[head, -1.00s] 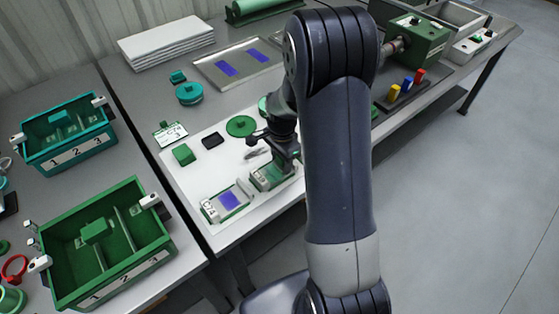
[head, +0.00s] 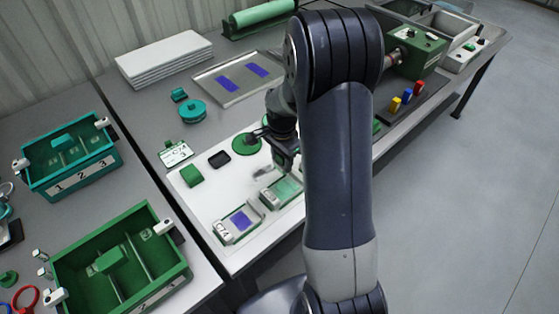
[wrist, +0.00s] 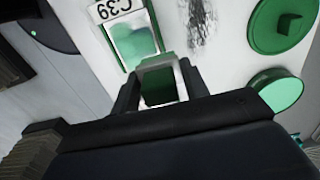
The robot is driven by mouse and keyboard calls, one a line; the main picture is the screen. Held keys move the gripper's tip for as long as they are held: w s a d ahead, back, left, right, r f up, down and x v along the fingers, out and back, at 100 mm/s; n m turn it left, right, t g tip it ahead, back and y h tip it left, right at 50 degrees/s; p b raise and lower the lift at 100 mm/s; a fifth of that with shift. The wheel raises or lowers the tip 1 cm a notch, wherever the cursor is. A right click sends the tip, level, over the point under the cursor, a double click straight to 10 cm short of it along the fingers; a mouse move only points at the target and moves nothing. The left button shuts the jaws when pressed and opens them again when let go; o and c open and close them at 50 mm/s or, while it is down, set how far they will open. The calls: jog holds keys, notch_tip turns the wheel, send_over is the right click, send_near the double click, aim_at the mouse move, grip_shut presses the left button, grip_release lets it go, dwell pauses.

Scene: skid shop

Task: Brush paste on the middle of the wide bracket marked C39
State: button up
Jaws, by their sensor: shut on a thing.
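In the head view the bracket (head: 283,191) is at the mat's front, with the patch showing. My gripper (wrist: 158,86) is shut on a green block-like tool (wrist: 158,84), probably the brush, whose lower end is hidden. The tool is just beside the bracket in the wrist view; its height above it is hard to tell. In the head view my arm partly hides my gripper (head: 286,158).
A second bracket (head: 240,219) with a purple patch lies left of C39. A dark smear (wrist: 196,25), a green disc (wrist: 284,18) and a pale green round-topped thing (wrist: 276,93) are close by. A green block (head: 191,175) and black dish (head: 219,160) stand on the mat.

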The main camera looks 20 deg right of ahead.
jog(key=shift+r+p, duration=0.85)
jog(key=shift+r, duration=0.65)
jog(key=shift+f, duration=0.1)
